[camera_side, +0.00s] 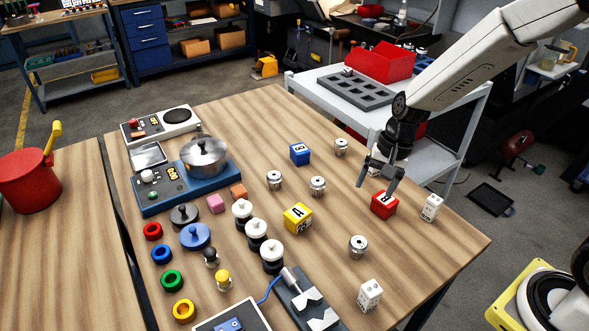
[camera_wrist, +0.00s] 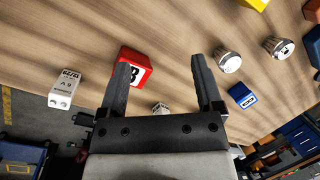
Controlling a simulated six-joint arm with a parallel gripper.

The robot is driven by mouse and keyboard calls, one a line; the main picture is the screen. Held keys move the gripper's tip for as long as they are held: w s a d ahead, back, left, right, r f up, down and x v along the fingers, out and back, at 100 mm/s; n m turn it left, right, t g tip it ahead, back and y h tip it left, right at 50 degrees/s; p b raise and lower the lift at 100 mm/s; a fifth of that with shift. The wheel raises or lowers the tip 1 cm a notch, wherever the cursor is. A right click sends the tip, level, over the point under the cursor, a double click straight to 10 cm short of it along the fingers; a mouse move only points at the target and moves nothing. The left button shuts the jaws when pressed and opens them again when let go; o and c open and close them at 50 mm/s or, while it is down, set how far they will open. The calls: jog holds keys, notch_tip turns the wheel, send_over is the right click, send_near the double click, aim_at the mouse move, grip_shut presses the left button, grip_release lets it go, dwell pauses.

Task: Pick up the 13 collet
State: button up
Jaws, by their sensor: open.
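Several silver collets stand on the wooden table; their markings are too small to read, so I cannot tell which is the 13 collet. In the side view one collet (camera_side: 341,147) is near the back edge, two are mid-table, a left collet (camera_side: 274,179) and a right collet (camera_side: 317,185), and a front collet (camera_side: 358,246) is nearer the camera. The wrist view shows two, a nearer collet (camera_wrist: 228,60) and a farther collet (camera_wrist: 278,47), right of my gripper (camera_wrist: 165,85). My gripper (camera_side: 379,183) is open and empty above the table, close to the red block (camera_side: 384,204).
White blocks (camera_side: 432,207) (camera_side: 370,294), a blue block (camera_side: 300,153) and a yellow block (camera_side: 298,218) stand around the collets. A small pale object (camera_wrist: 160,108) shows between my fingers, partly hidden. A V-block fixture (camera_side: 308,305) is in front. A grey tray (camera_side: 357,88) is on the cart behind.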

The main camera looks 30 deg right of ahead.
aim_at(281, 176)
jog(key=w+a+f+m+y, duration=0.1)
jog(key=w+m, duration=0.1)
jog(key=w, duration=0.1)
jog(key=w+a+f+m+y, duration=0.1)
jog(key=w+m+y, duration=0.1)
jog(key=w+m, duration=0.1)
jog(key=w+f+m+y, duration=0.1)
jog(key=w+m, duration=0.2)
jog(key=w, duration=0.1)
jog(key=shift+w+a+f+y, duration=0.3)
jog(key=shift+a+f+y, duration=0.1)
jog(key=w+f+m+y, duration=0.1)
jog(key=w+m, duration=0.1)
jog(key=w+f+m+t+y, duration=0.1)
jog(key=w+m+y, duration=0.1)
jog(key=w, duration=0.1)
jog(key=w+f+m+t+y, duration=0.1)
jog(key=w+m, duration=0.2)
jog(key=shift+w+a+y, duration=0.25)
jog(key=shift+a+y, duration=0.15)
jog(key=shift+w+d+f+m+t+y, duration=0.15)
jog(key=shift+w+m+t+y, duration=0.3)
jog(key=shift+w+m, duration=0.25)
jog(key=shift+x, duration=3.95)
jog(key=shift+s, duration=0.15)
grip_shut()
jog(key=shift+r, duration=0.4)
